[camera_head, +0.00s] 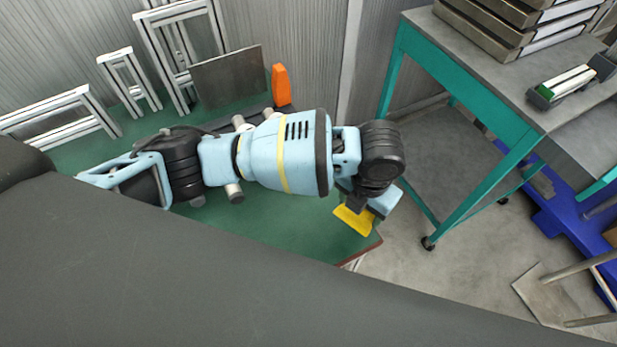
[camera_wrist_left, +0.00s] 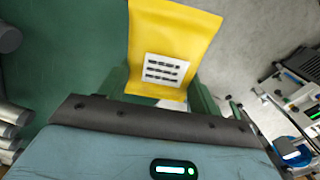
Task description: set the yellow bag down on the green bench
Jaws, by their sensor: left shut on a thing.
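The yellow bag (camera_head: 353,221) is in my left gripper (camera_head: 360,206), at the right front corner of the green bench (camera_head: 280,222). In the left wrist view, the bag (camera_wrist_left: 172,30) stands out between the two green fingers, with a white printed label facing the camera. My left gripper (camera_wrist_left: 158,90) is shut on its near end. The bench top (camera_wrist_left: 75,50) lies behind and left of the bag, with grey floor to the right. I cannot tell whether the bag touches the bench. My right gripper is not in view.
Metal frames (camera_head: 178,50), a grey plate (camera_head: 229,77) and an orange object (camera_head: 281,86) stand along the back of the bench. A teal-legged table (camera_head: 470,90) with stacked trays stands to the right.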

